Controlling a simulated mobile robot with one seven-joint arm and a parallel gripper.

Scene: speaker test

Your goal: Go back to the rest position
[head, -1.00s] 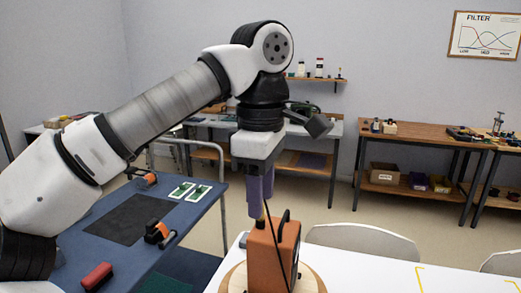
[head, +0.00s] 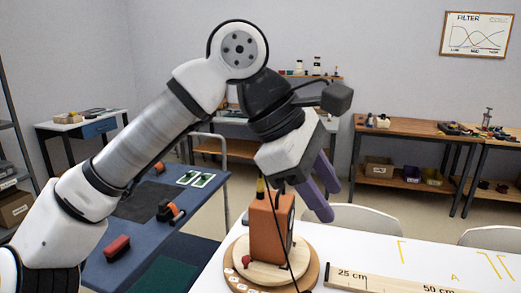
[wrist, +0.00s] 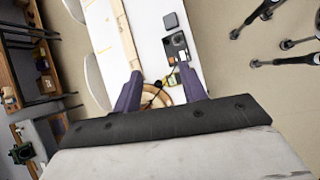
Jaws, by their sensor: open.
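My gripper (head: 329,203) is open and empty, tilted down to the right. Its purple fingers are above the white table, to the right of the orange-brown speaker box (head: 268,228) in the head view. In the wrist view the two fingers (wrist: 160,86) are spread with nothing held between them. The speaker stands upright on a round wooden turntable (head: 240,279), with a yellow-tipped plug at its top and a black cable down its front. In the wrist view part of the round wooden base (wrist: 176,96) shows between the fingers.
The white table (head: 370,240) carries a wooden ruler (head: 400,285) and yellow marks. A blue bench (head: 165,240) at left holds a red block (head: 117,248) and an orange-black tool (head: 168,211). White chairs (head: 355,216) stand behind the table. Workbenches line the back wall.

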